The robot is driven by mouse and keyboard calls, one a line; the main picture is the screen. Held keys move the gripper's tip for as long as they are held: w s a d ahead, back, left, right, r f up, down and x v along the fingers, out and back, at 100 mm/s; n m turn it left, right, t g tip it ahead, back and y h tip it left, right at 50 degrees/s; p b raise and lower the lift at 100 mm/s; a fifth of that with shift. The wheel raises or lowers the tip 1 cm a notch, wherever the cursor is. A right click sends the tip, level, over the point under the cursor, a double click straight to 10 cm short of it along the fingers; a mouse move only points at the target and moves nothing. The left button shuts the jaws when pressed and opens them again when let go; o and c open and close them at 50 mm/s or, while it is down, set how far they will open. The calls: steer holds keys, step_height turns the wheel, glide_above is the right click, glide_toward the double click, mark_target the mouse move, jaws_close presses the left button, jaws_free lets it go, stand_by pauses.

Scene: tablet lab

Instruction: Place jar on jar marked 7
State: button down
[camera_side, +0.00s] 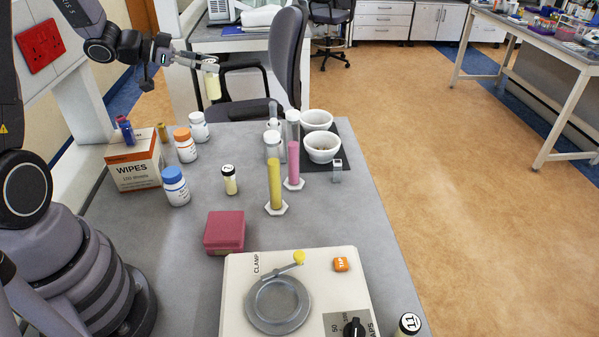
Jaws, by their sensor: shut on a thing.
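My gripper (208,65) is high above the far left part of the table, shut on a small jar (213,87) with a pale yellow body. The held jar hangs in the air, roughly upright, apart from everything below; its top is partly hidden by the fingers. The jar marked 7 (230,181) stands upright on the table, pale yellow with a dark band and a white lid. It is lower and nearer the camera than my gripper. Another jar, marked 11 (408,325), stands at the front right table edge, partly cut off.
A wipes box (135,168), white bottles (176,188) and a red box (224,232) stand left of or near the marked jar. Yellow (275,187) and pink (293,163) cylinders stand to its right. A clamp machine (335,290) fills the front. White bowls (322,148) are behind.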

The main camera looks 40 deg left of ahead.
glide_above(227, 168)
step_height(227, 168, down, 19)
steer(key=shift+r, duration=0.1)
stand_by(0.4)
steer(key=shift+f, duration=0.2)
steer(key=c, duration=0.7)
jaws_free()
